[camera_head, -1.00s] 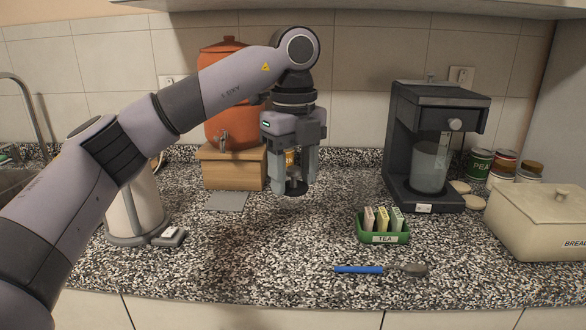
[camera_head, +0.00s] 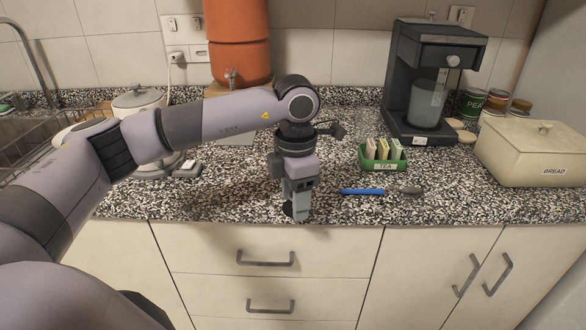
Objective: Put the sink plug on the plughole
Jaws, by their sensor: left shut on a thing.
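My left gripper (camera_head: 297,212) points down at the front edge of the counter, left of the blue-handled utensil. It is shut on a small dark round piece, which looks like the sink plug (camera_head: 288,209); the fingers hide most of it. I cannot tell whether it touches the counter. Part of the sink (camera_head: 8,130) shows at the far left under a curved tap (camera_head: 38,70). The plughole is not visible. My right gripper is not in view.
A wire rack (camera_head: 40,150) stands by the sink. Behind my arm are a white pot (camera_head: 138,98) and an orange dispenser (camera_head: 238,45). To the right are a green tea tray (camera_head: 383,163), a blue-handled utensil (camera_head: 362,192), a coffee machine (camera_head: 432,45) and a bread box (camera_head: 535,150).

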